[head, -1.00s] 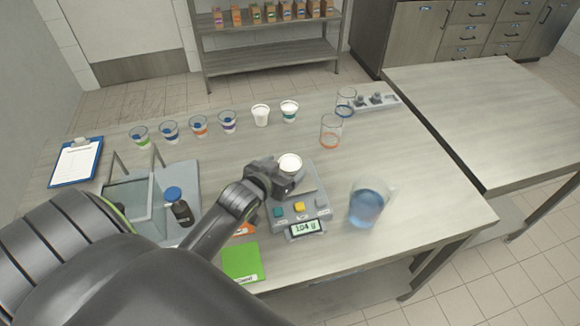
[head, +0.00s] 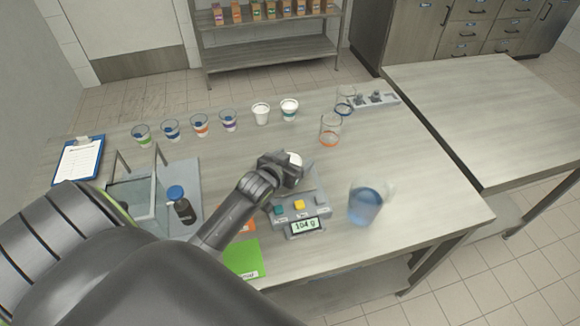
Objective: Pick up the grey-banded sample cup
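A white-topped cup (head: 294,158) is at the weighing scale (head: 297,215). Most of it is hidden behind my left gripper (head: 291,169), so I cannot see its band. The gripper is right at this cup, but its fingers are hidden; I cannot tell whether they are closed on it. The scale display reads 104 g. In the row at the back, a white cup (head: 261,114) shows no clear band colour, and a teal-banded cup (head: 289,109) stands to its right. My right gripper is not in view.
Cups with green, blue, orange and purple bands (head: 228,120) stand along the back left. A jug of blue liquid (head: 365,203) is right of the scale.

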